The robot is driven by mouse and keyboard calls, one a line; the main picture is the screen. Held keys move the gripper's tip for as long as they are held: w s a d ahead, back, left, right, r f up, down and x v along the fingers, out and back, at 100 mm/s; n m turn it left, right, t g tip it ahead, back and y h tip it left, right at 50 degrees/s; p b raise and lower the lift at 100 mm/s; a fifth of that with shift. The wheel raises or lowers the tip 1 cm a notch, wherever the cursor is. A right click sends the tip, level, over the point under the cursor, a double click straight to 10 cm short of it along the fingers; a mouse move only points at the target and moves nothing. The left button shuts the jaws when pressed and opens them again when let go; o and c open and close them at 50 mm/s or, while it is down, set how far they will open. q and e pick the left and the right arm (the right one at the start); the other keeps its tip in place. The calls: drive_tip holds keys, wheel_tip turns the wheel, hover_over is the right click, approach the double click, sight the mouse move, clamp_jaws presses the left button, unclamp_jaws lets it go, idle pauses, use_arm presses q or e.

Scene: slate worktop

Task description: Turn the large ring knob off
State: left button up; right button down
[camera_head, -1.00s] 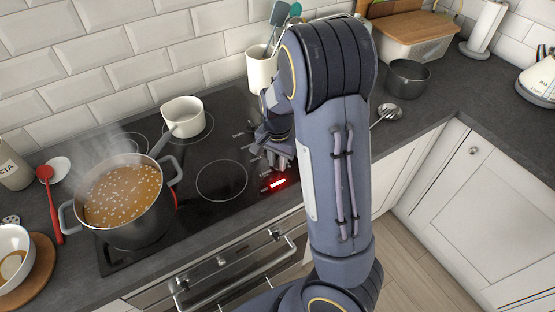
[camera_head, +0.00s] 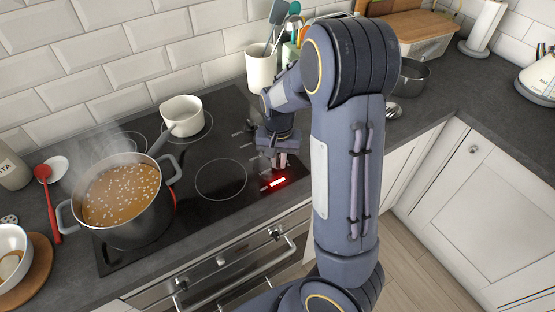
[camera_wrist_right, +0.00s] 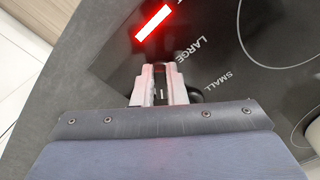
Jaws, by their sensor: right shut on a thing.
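My right gripper (camera_head: 280,163) is low over the right front of the black glass hob (camera_head: 205,225). In the right wrist view its pale fingers (camera_wrist_right: 157,82) are shut on a dark knob (camera_wrist_right: 160,96) with a white line on its top. The printed word LARGE is just beyond the fingers. A red light (camera_head: 278,183) glows beside the gripper; it also shows in the right wrist view (camera_wrist_right: 152,23). My left gripper is not in view.
Another dark knob (camera_wrist_right: 194,96) is close to the right finger, near the word SMALL. A white saucepan (camera_head: 183,115) stands on the back ring. A utensil crock (camera_head: 261,72) is behind the gripper. The front middle ring (camera_head: 221,180) is empty.

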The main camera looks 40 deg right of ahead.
drive_tip(key=n, duration=0.3)
drive_tip(key=n+b, duration=0.1)
drive_tip(key=shift+s+d, duration=0.1)
drive_tip(key=shift+d, duration=0.2)
drive_tip(key=shift+d+n+b, duration=0.15)
drive_tip(key=shift+n+b, duration=0.35)
drive_tip(key=shift+n, duration=1.3)
drive_tip(key=c, duration=1.5)
unclamp_jaws()
drive_tip(key=shift+s, duration=0.1)
drive_tip(key=shift+o, duration=0.2)
wheel_tip(320, 180, up, 8)
